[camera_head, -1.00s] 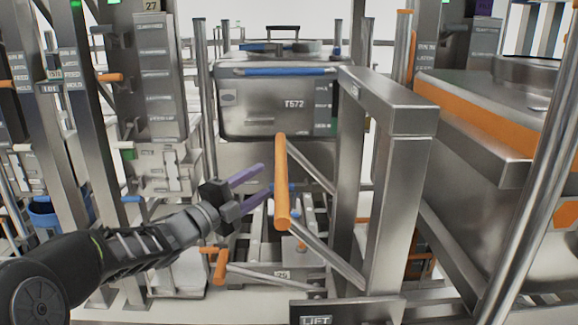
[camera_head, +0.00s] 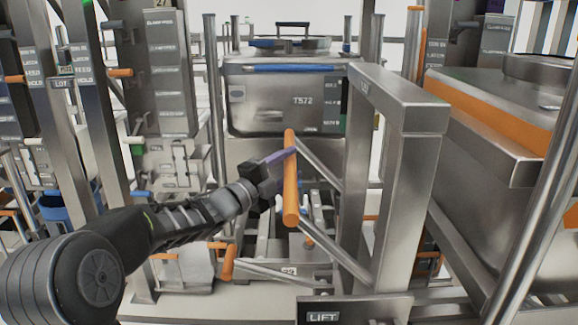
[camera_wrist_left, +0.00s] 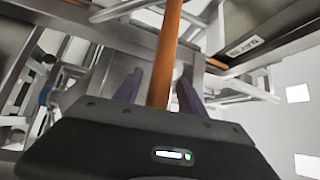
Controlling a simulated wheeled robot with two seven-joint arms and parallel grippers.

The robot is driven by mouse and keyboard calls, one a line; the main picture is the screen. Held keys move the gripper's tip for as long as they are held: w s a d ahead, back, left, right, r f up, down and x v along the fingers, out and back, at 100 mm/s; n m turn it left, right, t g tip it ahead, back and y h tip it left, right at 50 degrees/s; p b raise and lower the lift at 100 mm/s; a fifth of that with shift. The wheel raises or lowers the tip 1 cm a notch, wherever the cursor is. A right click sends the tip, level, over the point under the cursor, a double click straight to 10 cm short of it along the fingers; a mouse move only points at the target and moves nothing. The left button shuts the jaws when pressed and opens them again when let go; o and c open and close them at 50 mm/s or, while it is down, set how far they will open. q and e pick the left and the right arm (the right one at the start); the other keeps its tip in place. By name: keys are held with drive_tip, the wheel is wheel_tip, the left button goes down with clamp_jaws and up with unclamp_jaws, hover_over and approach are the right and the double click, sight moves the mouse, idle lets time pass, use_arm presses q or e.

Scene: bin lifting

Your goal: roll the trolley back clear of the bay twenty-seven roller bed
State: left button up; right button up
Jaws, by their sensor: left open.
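The trolley (camera_head: 408,190) is a steel frame with upright posts, a plate marked LIFT and an upright orange handle (camera_head: 290,178) on its left side. My left gripper (camera_head: 284,156) is at the upper half of this handle with its purple fingers open. In the left wrist view the orange handle (camera_wrist_left: 168,50) runs between the two spread fingers (camera_wrist_left: 160,92); contact cannot be told. A steel bin (camera_head: 285,105) marked T572 sits behind the handle, at the bay. The roller bed is largely hidden behind the trolley and my arm. My right gripper is not in view.
A rack with grey label plates (camera_head: 165,75) and steel posts stands close on the left. A large steel bin with an orange band (camera_head: 490,108) stands close on the right. A short orange lever (camera_head: 228,262) is low, near my left forearm.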

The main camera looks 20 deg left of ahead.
use_arm(q)
clamp_jaws()
idle(0.5)
idle(0.9)
